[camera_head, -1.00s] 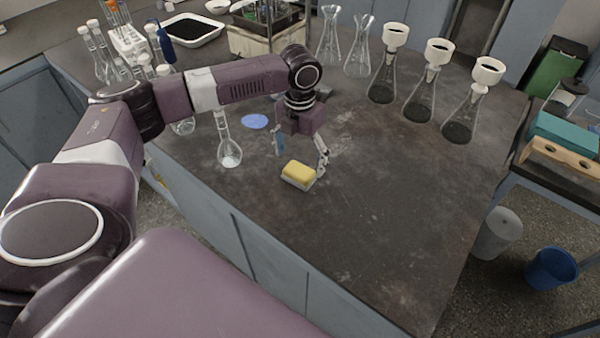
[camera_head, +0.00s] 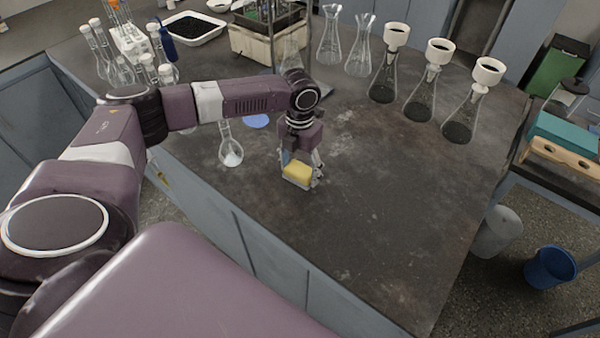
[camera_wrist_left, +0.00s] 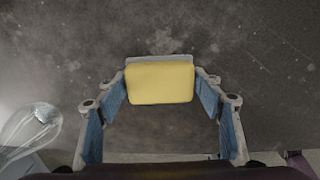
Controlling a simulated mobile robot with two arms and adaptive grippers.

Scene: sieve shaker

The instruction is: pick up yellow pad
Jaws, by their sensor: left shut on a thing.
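The yellow pad (camera_head: 298,172) is a small block with a pale grey layer along one side, near the front edge of the dark bench. My left gripper (camera_head: 300,175) is lowered over it, with one finger at each end of the pad. In the left wrist view the yellow pad (camera_wrist_left: 160,83) lies between the blue-lined fingertips of my left gripper (camera_wrist_left: 163,87), which are shut on its two ends. I cannot tell whether the pad is clear of the bench. My right gripper is not in view.
A glass flask (camera_head: 231,153) stands left of the pad, close to the bench edge; a blue disc (camera_head: 256,121) lies behind it. Several flasks with white funnels (camera_head: 436,80) stand at the back right. The bench right of the pad is clear.

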